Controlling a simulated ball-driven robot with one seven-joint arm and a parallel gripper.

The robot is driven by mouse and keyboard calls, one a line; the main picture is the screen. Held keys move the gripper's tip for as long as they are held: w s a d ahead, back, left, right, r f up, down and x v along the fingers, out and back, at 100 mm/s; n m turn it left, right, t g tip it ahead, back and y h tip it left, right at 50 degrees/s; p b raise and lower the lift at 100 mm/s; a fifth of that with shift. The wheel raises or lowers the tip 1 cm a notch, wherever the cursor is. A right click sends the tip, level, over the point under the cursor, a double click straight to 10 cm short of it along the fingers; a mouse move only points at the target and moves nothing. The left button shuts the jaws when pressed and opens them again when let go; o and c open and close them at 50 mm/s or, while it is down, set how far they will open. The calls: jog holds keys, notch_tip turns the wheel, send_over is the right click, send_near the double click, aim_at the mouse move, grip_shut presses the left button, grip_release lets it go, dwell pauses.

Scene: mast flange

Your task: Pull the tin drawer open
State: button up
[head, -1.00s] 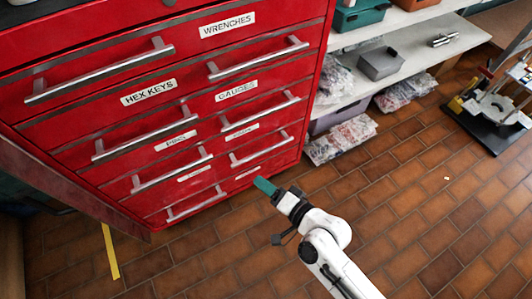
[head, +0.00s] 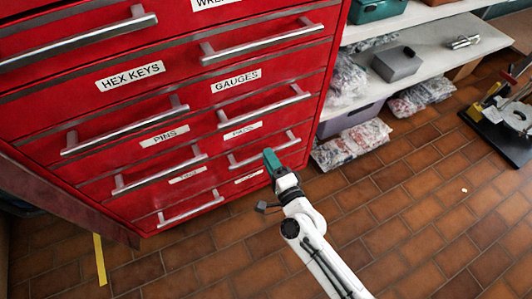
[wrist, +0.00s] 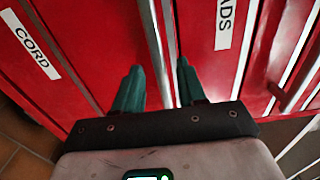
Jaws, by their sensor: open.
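The red cabinet (head: 210,110) fills the upper left of the head view, with several drawers in two columns. No label that I can read says tin; a small label (head: 187,175) in the lower left column is too blurred to read. In the wrist view my gripper (wrist: 159,67) is open, and a pale metal bar (wrist: 157,40) runs between the fingers. I cannot tell whether they touch it. A CORD label (wrist: 30,44) is left, one ending in ADS (wrist: 224,22) right.
White shelves (head: 430,55) with bins and bagged parts stand right of the cabinet. A black-based device (head: 505,125) is on the floor at far right. The brown tile floor is clear in front, with a yellow strip (head: 100,260) at lower left.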

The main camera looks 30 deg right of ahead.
jog(key=shift+w, duration=1.45)
grip_shut()
